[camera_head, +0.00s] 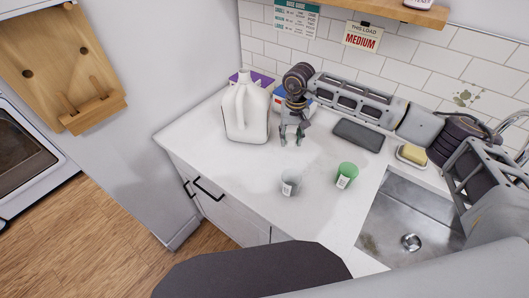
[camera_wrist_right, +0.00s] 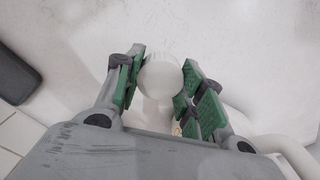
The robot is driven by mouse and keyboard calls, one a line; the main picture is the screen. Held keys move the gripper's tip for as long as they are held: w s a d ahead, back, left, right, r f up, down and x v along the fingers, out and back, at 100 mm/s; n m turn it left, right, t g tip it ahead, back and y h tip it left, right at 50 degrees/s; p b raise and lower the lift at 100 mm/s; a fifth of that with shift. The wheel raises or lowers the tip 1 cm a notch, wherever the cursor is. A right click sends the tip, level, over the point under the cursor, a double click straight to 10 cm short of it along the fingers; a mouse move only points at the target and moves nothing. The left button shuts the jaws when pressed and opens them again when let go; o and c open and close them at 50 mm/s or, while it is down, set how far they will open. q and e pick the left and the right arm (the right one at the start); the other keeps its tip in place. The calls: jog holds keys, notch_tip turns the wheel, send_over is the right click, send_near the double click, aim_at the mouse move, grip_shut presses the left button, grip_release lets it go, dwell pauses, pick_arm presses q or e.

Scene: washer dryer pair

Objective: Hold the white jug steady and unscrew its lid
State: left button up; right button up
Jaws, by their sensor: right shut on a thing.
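The white jug (camera_head: 245,112) stands upright on the counter (camera_head: 200,130), its handle and narrow neck facing me. My right gripper (camera_head: 291,139) points down just right of the jug, below the height of its neck. In the right wrist view its green-padded fingers (camera_wrist_right: 160,88) are closed on a round white lid (camera_wrist_right: 161,72). The lid is off to the side of the jug, whose white body shows at the lower right (camera_wrist_right: 285,150). In the head view the lid is hard to make out against the white counter. My left gripper is not in view.
A purple-topped box (camera_head: 262,80) stands behind the jug, and a blue and red box (camera_head: 306,100) behind my gripper.

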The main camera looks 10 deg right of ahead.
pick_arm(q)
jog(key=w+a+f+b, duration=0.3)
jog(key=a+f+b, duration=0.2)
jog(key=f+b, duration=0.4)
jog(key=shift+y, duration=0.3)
pick_arm(e)
jog(key=s+a+r+m, duration=0.4)
jog(key=s+a, duration=0.1)
jog(key=a, duration=0.4)
jog(key=shift+s, duration=0.25)
notch_tip(320, 180, down, 5)
jog(key=shift+d+f, duration=0.1)
jog(key=shift+f, duration=0.05)
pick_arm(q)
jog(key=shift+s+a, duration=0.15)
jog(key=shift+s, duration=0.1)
pick_arm(e)
jog(key=shift+f, duration=0.45)
